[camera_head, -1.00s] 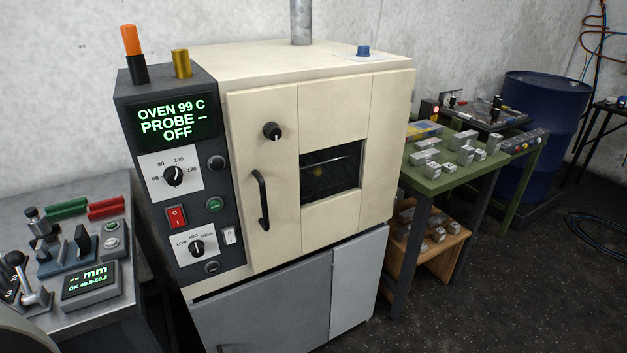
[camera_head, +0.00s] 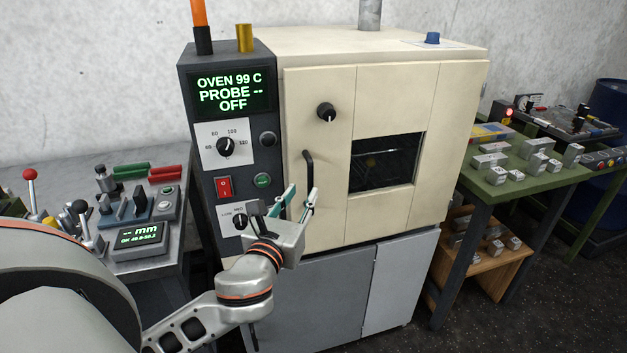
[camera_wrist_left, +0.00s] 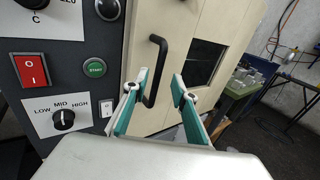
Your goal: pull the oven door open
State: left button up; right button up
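The cream oven door (camera_head: 330,210) is shut, with a dark window and a round black knob (camera_head: 326,112). Its black vertical handle (camera_head: 307,170) is on the door's left side; the lower part is partly hidden by my gripper in the head view. My left gripper (camera_head: 299,196) is open in front of the door at the handle's lower part. In the left wrist view, the handle (camera_wrist_left: 156,72) shows beyond and between the two teal fingers (camera_wrist_left: 159,92), and I see no grip on it. My right gripper is not in view.
The control panel (camera_head: 205,150) with knobs and a red switch is just left of the door. A grey bench (camera_head: 165,265) with instruments stands at left. A green table (camera_head: 480,195) with metal blocks stands at right. Dark floor in front of it is clear.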

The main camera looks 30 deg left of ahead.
aim_at(309, 180)
pick_arm(q)
jog(key=shift+x, duration=3.9)
grip_shut()
